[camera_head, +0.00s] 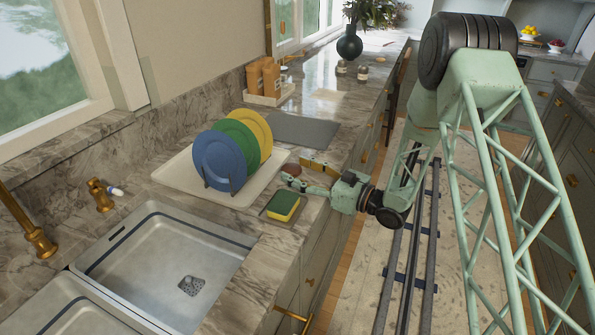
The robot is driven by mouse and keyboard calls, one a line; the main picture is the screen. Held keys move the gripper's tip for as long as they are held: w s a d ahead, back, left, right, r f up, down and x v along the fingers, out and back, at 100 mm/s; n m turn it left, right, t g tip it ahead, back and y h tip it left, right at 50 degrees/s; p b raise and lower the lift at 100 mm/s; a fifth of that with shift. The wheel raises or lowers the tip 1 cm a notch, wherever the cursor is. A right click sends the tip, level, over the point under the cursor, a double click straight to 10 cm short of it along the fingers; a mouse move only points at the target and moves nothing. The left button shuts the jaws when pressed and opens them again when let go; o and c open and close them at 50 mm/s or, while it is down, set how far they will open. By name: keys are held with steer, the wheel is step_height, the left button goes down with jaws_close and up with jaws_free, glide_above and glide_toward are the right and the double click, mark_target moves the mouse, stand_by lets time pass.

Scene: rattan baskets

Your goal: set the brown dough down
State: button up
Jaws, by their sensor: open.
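A small reddish-brown lump, which looks like the brown dough (291,169), is at the counter's front side, just right of the white dish tray. My gripper (290,178) reaches in from the right, low over the counter, with its fingers at the lump. The gripper is open. The lump is small and partly covered by the fingers, so I cannot tell whether they touch it or whether it rests fully on the counter.
A green-and-yellow sponge (283,206) lies just in front of my gripper. Blue, green and yellow plates (220,163) stand on a white tray (176,176). A yellowish block (318,166) lies behind the gripper. A sink (165,262) is front left; a grey mat (303,130) lies farther back.

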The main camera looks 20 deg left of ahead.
mark_target(330, 181)
steer(key=shift+r, duration=0.15)
steer(key=shift+p+v, duration=0.8)
steer(key=shift+v, duration=5.2)
steer(key=shift+r, duration=0.15)
